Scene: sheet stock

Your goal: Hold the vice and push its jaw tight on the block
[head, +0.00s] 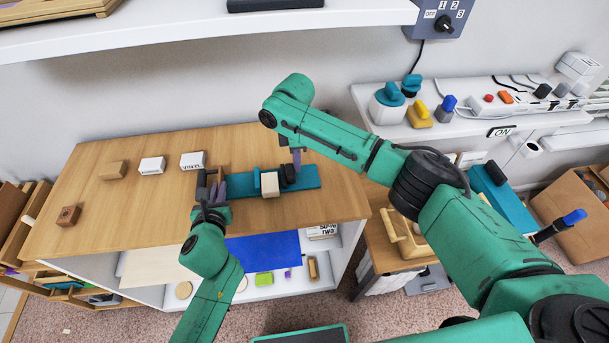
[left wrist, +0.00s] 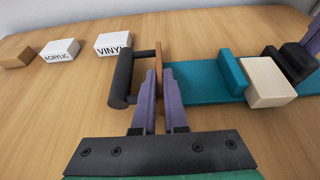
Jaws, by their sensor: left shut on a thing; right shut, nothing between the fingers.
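The vice (head: 308,177) lies on the wooden table, with a teal base, a teal fixed jaw (left wrist: 232,74) and a black jaw (left wrist: 296,62). The cream block (head: 270,186) sits between the jaws, close against the teal one; it also shows in the left wrist view (left wrist: 268,84). I cannot tell whether the black jaw touches it. My right gripper (head: 297,165), shut and empty, points down at the right of the black jaw; contact is unclear.
Small blocks labelled VINYL (head: 193,160) and ACRYLIC (head: 152,165), plus brown ones (head: 113,170) (head: 69,216), stand on the table's left. A white shelf (head: 180,25) overhangs the back. Another shelf at right holds coloured items. The table's middle left is clear.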

